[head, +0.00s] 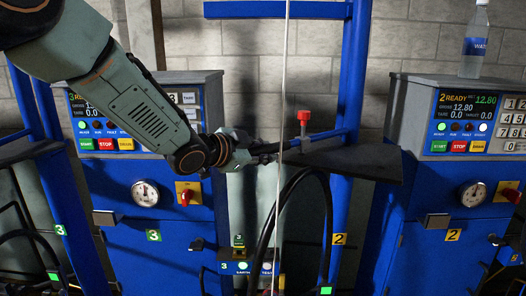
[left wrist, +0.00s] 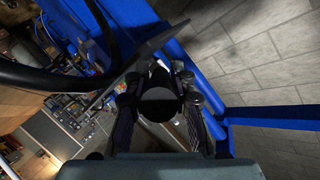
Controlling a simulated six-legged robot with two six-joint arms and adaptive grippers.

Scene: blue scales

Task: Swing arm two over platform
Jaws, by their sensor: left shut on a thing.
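The number 2 blue post (head: 353,75) stands right of centre in the head view, with a yellow "2" tag (head: 340,239) on it. A blue bar reaches left from it to a filling head with a red cap (head: 304,115). A dark flat plate (head: 352,162) sits below; it also shows in the left wrist view (left wrist: 150,45). My left gripper (head: 262,150) is at the left end of this assembly, shut on a black handle. In the left wrist view my fingers (left wrist: 160,100) stand either side of the black round handle end (left wrist: 159,107). The platform cannot be made out clearly.
The scale 2 cabinet (head: 440,225) with its display reading 12.80 stands right, a water bottle (head: 474,40) on top. The scale 3 cabinet (head: 150,245) stands left behind my arm. A black hose (head: 270,225) hangs below the filling head. A thin pale vertical line crosses the centre.

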